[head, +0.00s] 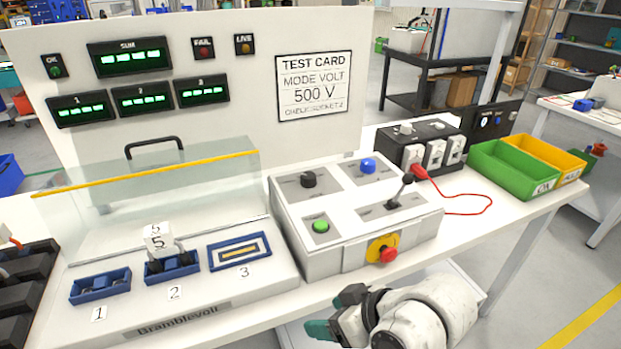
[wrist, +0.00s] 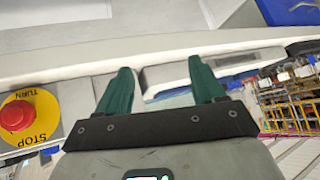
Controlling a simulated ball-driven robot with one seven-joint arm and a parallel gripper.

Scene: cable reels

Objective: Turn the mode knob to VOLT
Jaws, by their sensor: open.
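The white control box (head: 345,225) has a black knob (head: 308,179) at back left and a blue knob (head: 367,166) at back right. Their small labels are too small to read, so I cannot tell for certain which is the mode knob or where it points. The test card (head: 313,88) reads MODE VOLT, 500 V. My gripper (head: 335,312) is open and empty in front of the table edge, below and in front of the box. In the wrist view its two green fingers (wrist: 162,88) are apart with nothing between them.
A clear guard (head: 150,200) stands left over numbered sockets. A red cable (head: 480,207) lies right, near the green bin (head: 512,172).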

